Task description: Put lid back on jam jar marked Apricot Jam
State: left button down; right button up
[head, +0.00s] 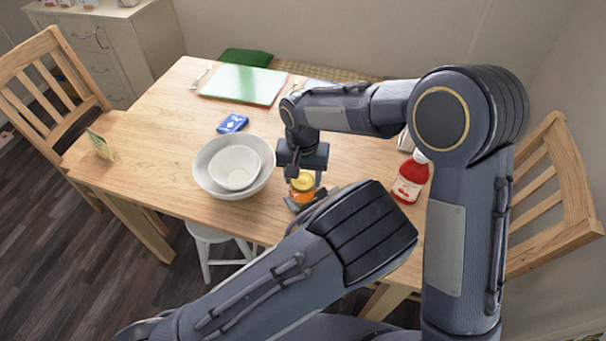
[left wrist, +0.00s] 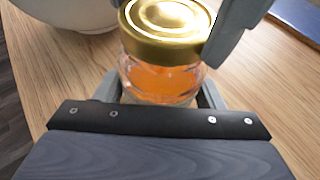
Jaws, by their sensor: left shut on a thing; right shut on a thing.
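The jam jar (head: 302,196) stands on the wooden table with orange contents; in the left wrist view the jar (left wrist: 160,80) is glass, and no label text can be read. The gold lid (head: 302,182) is at the jar's mouth; it also shows in the left wrist view (left wrist: 168,25). I cannot tell whether it is screwed down. My right gripper (head: 304,178) comes from above and is shut on the lid. My left gripper (head: 301,206) is low at the table, shut around the jar's body; its fingers (left wrist: 162,98) show on both sides of the glass.
Nested white bowls (head: 205,178) stand just left of the jar. A red bottle (head: 410,178) stands to the right. A blue card box (head: 232,123) and a green-white board (head: 243,86) lie farther back. The table's front edge is close to the jar.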

jog(key=shift+m, duration=0.4)
jog(key=o, duration=0.9)
jog(key=shift+r, duration=0.1)
jog(key=shift+r, duration=2.2)
jog(key=shift+n, duration=0.3)
jog(key=shift+c, duration=0.2)
